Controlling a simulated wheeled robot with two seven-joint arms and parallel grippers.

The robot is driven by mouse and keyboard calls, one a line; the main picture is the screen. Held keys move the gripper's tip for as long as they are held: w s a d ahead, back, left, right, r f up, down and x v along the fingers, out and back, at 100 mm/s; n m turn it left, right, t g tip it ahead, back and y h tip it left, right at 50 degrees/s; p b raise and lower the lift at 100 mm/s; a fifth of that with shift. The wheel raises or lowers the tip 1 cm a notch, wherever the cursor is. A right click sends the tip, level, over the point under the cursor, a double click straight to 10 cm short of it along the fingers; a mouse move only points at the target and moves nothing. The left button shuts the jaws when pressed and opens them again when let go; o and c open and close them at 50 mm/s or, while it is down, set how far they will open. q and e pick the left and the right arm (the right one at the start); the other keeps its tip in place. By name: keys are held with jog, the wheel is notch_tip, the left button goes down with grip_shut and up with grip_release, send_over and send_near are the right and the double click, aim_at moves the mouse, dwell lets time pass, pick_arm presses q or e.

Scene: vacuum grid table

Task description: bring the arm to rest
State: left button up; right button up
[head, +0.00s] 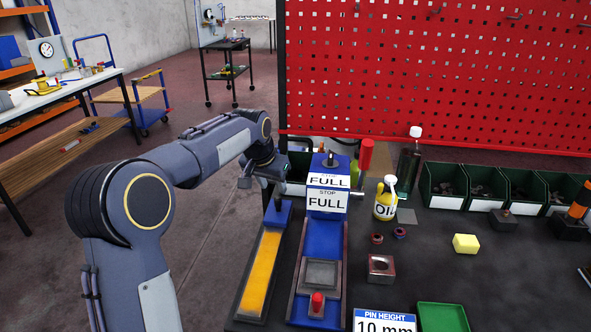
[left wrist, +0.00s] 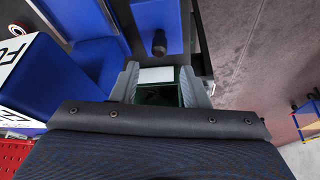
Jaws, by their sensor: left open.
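My left arm comes in from the left in the head view. Its left gripper (head: 264,182) hangs beside the blue fixture with the "FULL" signs (head: 327,190), near the top of the yellow-strip fixture (head: 262,262). In the left wrist view the two grey fingers (left wrist: 161,82) stand apart. A dark green bin with a white label (left wrist: 158,88) shows between them; I cannot tell how far beyond the fingers it lies. A blue block with a dark knob (left wrist: 158,40) is just above them. I see nothing held. My right gripper is not in view.
A red pegboard (head: 440,75) stands behind the dark table. An oil bottle (head: 385,200), a dark bottle (head: 408,165) and green bins (head: 443,187) stand right of the fixtures. A yellow block (head: 466,243) and green tray (head: 442,317) lie at the right. Open floor lies left of the table.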

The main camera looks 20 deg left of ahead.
pick_arm(q)
jog(key=s+d+r+n+h, duration=0.1)
jog(key=s+d+r, duration=0.1)
jog(key=s, duration=0.8)
jog(key=s+d+r+h, duration=0.1)
jog(key=s+d, duration=0.1)
jog(key=s, duration=0.7)
jog(key=s+d+f+h, duration=0.1)
jog(key=s+d+f, duration=0.2)
jog(key=s, duration=0.5)
jog(key=s+d+f+n+t, duration=0.1)
jog(key=s+d+f, duration=0.3)
jog(key=s, duration=0.5)
jog(key=shift+d+f+h+p, duration=0.2)
jog(key=shift+d+h+p, duration=0.1)
jog(key=shift+h, duration=0.1)
